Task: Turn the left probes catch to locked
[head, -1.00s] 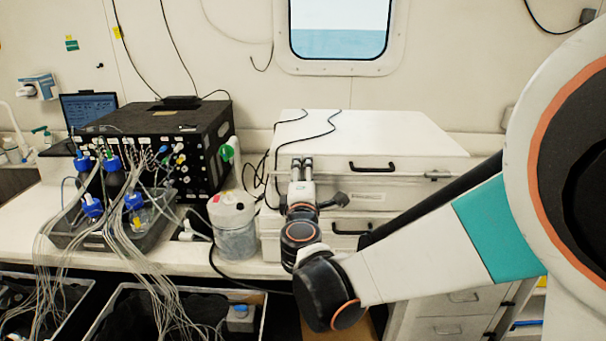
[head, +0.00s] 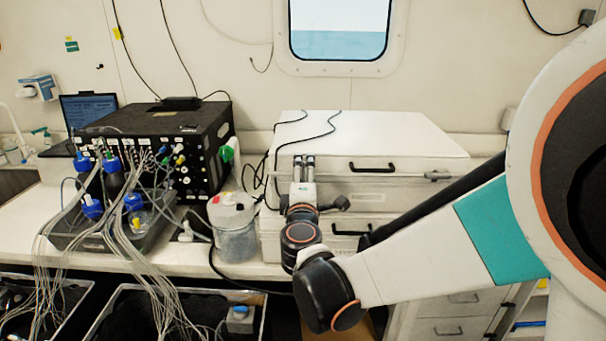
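Two white cases are stacked on the bench. The upper case (head: 400,141) has a dark handle (head: 372,167) on its front and a small metal catch (head: 437,176) at the right of its front. My gripper (head: 304,160) is at the left part of that front, fingers pointing up and away from me. Its two fingers are close side by side with a narrow gap; I cannot tell whether anything is between them. The left catch is not visible; the gripper covers that part of the front. I cannot tell whether the fingers touch the case.
The lower case (head: 270,238) is partly behind my arm. A clear jar with a white lid (head: 232,210) stands just left of my wrist. A black box (head: 200,135) with several tubes and bottles stands further left. Black cables (head: 318,136) lie over the upper case.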

